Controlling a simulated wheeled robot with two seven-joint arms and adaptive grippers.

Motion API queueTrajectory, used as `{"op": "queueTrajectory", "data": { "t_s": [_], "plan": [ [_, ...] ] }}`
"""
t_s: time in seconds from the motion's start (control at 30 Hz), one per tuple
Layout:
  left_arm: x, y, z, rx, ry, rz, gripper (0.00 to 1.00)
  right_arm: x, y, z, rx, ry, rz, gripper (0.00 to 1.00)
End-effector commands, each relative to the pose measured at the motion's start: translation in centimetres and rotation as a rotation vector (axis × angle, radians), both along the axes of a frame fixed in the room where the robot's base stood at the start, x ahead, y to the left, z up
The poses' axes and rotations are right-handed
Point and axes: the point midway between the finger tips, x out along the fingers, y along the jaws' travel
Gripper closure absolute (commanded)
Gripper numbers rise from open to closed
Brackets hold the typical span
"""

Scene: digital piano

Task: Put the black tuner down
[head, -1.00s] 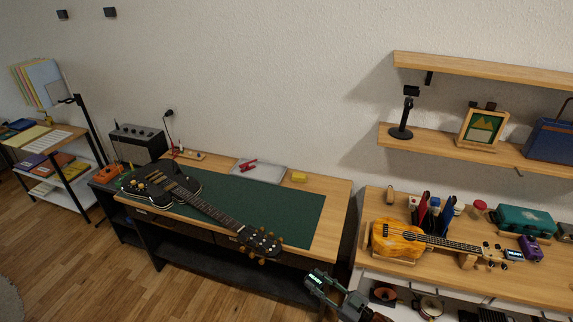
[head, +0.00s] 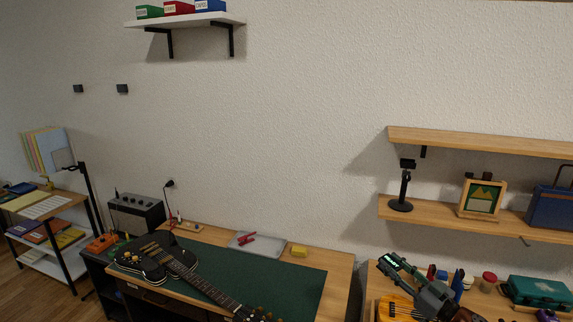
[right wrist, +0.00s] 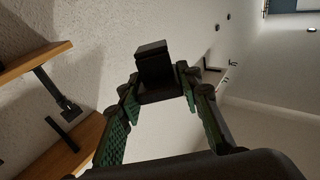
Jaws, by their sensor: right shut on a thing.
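My right gripper (head: 392,268) is raised over the left part of the right-hand table in the head view. It is shut on the black tuner (right wrist: 152,62), which sticks out beyond the fingertips in the right wrist view. In the head view the tuner's small lit screen (head: 387,258) shows at the fingertips. The tuner is in the air, touching only my gripper. My left gripper is not in view.
A black electric guitar (head: 155,258) lies on the green mat (head: 300,288) of the left bench. A yellow ukulele (head: 395,308) is partly hidden below my right gripper. Wall shelves (head: 450,213) hang behind, bearing a black stand (head: 403,190) and a picture frame (head: 482,198).

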Motion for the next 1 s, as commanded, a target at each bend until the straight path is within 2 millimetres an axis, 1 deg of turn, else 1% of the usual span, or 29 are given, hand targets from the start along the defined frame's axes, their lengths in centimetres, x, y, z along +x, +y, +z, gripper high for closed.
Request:
{"op": "queueTrajectory", "data": {
  "t_s": [0.03, 0.1, 0.3, 0.33, 0.53, 0.67, 0.77, 0.8, 1.0],
  "plan": [
    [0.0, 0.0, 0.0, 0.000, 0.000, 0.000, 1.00, 0.0, -0.6, 1.0, -0.005, -0.002, -0.010, 0.97],
    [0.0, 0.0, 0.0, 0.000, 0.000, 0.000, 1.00, 0.1, -1.3, 2.2, -0.005, -0.002, -0.023, 0.97],
    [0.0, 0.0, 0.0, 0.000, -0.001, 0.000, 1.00, 0.1, -3.1, 5.2, -0.004, -0.002, -0.053, 0.97],
    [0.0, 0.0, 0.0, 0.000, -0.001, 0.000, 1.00, 0.5, -3.0, 4.5, 0.001, 0.003, -0.061, 0.97],
    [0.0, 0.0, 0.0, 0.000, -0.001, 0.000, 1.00, 2.5, -3.7, 2.7, 0.003, 0.002, -0.129, 0.97],
    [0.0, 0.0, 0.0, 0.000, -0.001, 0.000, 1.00, 4.0, -4.8, 1.5, 0.003, 0.002, -0.201, 0.97],
    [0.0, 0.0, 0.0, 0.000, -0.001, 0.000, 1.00, 5.2, -6.1, 0.3, 0.004, 0.003, -0.281, 0.97],
    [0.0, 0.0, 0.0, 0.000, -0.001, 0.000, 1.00, 5.7, -6.8, 0.0, 0.003, 0.002, -0.321, 0.97],
    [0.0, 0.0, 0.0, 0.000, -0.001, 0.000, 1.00, 6.8, -10.5, -0.7, -0.002, -0.001, -0.514, 0.97]
  ]
}}
